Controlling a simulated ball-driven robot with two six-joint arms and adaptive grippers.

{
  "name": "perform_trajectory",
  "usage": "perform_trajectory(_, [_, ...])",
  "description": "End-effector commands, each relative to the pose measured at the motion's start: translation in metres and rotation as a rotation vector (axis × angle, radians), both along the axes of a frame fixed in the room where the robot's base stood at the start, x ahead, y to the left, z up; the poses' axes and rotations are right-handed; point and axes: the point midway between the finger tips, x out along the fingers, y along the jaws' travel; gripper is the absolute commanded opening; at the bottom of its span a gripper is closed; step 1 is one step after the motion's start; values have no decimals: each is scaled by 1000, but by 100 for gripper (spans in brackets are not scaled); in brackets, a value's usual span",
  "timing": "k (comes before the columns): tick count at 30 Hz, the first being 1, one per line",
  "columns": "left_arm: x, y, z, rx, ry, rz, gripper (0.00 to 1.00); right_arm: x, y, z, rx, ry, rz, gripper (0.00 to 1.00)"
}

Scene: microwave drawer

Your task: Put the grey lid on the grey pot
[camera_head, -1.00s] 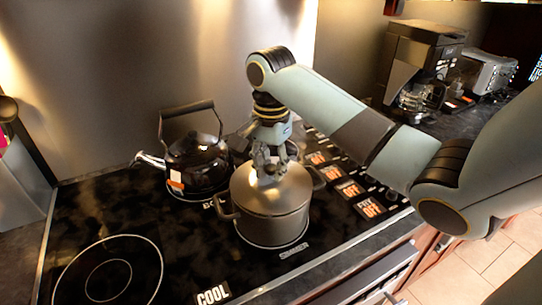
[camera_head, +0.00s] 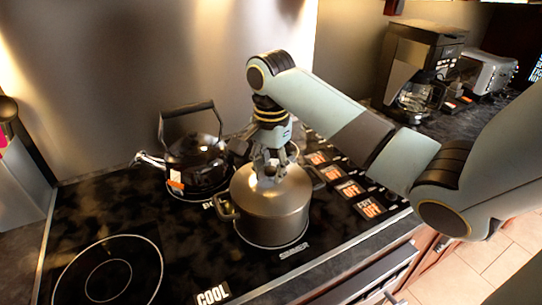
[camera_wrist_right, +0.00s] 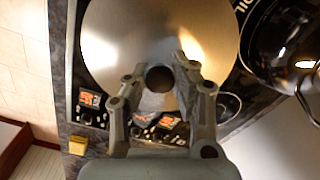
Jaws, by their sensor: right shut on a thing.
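The grey pot (camera_head: 276,227) stands on the cooktop, with a side handle at its left. The grey lid (camera_head: 250,193) rests on top of the pot and looks level and about centred. In the right wrist view the lid (camera_wrist_right: 112,40) is a large pale disc with a dark round knob (camera_wrist_right: 159,78). My right gripper (camera_head: 270,174) comes down from above and is shut on the lid's knob, one finger on each side in the right wrist view (camera_wrist_right: 158,80). My left gripper is in neither view. The pot's far rim is hidden.
A black kettle (camera_head: 197,160) stands close to the left of the pot. An empty burner ring (camera_head: 108,272) is at the front left. Marked control tiles (camera_head: 350,190) lie right of the pot. A coffee maker (camera_head: 416,65) and toaster (camera_head: 487,72) stand at the back right.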

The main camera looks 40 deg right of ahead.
Motion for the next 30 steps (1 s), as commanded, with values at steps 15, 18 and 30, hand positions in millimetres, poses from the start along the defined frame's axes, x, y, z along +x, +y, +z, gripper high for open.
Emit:
perform_trajectory(15, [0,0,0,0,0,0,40,0,0,-1,0,-1,0,37])
perform_trajectory(18, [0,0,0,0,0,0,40,0,0,-1,0,-1,0,50])
perform_trajectory(30, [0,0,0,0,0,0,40,0,0,-2,0,0,0,74])
